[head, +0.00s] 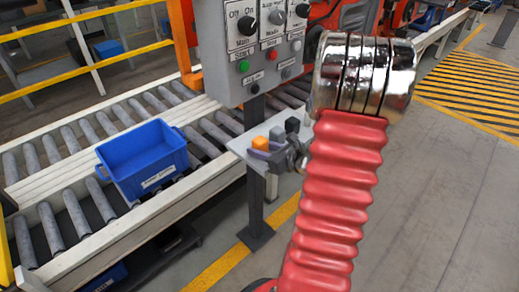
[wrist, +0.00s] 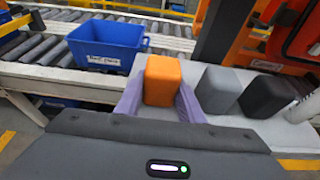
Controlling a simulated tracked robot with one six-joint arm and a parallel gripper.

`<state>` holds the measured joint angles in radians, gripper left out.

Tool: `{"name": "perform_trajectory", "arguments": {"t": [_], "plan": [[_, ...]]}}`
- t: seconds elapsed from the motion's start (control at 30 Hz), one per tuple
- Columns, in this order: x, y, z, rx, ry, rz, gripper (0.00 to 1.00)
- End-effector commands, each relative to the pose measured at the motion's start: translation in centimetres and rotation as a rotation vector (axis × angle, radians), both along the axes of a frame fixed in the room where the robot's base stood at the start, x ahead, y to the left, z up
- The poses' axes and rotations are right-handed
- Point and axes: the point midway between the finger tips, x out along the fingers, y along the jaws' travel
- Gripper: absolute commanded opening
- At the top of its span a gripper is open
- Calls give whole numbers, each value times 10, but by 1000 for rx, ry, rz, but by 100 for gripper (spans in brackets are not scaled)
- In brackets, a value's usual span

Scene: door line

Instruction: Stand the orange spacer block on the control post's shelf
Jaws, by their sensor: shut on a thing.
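The orange spacer block (wrist: 164,80) stands upright between the purple fingers of my gripper (wrist: 158,104) in the wrist view. The fingers are shut on its two sides. In the head view the orange block (head: 260,143) shows at the control post's shelf (head: 238,143), with my gripper (head: 261,152) around it. The light grey shelf (wrist: 212,118) lies under and around the block in the wrist view. I cannot tell whether the block's base touches it; the base is hidden by my gripper.
A grey block (wrist: 219,90) and a black block (wrist: 267,96) stand on the shelf right of the orange one. The control box (head: 255,50) is above the shelf on the post (head: 255,200). A blue bin (head: 145,160) sits on the roller conveyor at left.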

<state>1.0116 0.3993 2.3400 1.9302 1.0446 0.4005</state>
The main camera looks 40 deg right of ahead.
Motion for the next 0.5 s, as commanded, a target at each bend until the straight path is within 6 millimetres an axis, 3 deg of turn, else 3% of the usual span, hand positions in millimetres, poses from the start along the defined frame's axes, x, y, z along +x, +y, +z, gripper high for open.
{"name": "perform_trajectory", "arguments": {"t": [0.03,0.07,0.3,0.5], "plan": [[0,0,-1,1,0,0,11],[0,0,-2,1,0,0,36],[0,0,-1,1,0,0,52],[0,0,-1,1,0,-1,54]]}}
